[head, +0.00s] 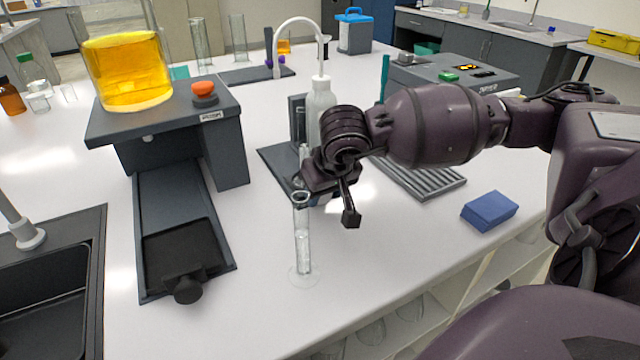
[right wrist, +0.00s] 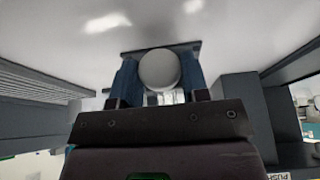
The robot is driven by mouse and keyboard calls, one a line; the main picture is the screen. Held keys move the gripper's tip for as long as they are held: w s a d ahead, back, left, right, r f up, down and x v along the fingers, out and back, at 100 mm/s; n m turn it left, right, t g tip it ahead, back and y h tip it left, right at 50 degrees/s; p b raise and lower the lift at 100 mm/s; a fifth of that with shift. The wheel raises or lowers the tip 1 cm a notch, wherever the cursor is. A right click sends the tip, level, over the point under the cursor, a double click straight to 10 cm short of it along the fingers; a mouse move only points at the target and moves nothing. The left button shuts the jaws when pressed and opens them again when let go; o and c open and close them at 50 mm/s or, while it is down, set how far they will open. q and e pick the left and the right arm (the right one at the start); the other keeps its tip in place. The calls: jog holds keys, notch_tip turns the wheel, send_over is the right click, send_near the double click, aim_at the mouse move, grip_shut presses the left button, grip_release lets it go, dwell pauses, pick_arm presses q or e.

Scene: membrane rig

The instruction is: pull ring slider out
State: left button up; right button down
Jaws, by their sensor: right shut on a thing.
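My right gripper (head: 325,200) is low over the bench, beside a dark stand (head: 297,118) with a white bottle (head: 320,100). In the right wrist view its two blue-grey fingers (right wrist: 160,85) are shut on a round grey knob (right wrist: 160,68). A dark bar lies behind the knob. In the head view the gripper hides the knob, and I cannot tell how it joins the ring slider. A dark slider tray (head: 165,200) with a black knob (head: 188,290) lies in front of the press station (head: 180,112) at the left. My left gripper is not in view.
A glass cylinder (head: 302,240) stands upright just in front of my right gripper. A beaker of yellow liquid (head: 128,75) sits on the press station. A ribbed grey tray (head: 425,178) and a blue block (head: 489,211) are to the right. A sink (head: 50,285) is front left.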

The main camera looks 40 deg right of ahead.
jog(key=c, duration=0.6)
grip_release()
jog(key=shift+c, duration=0.2)
jog(key=shift+r, duration=0.25)
jog(key=p+v, duration=0.2)
jog(key=v, duration=0.8)
jog(key=shift+s+r, duration=0.15)
jog(key=shift+s, duration=0.1)
jog(key=shift+r, duration=0.1)
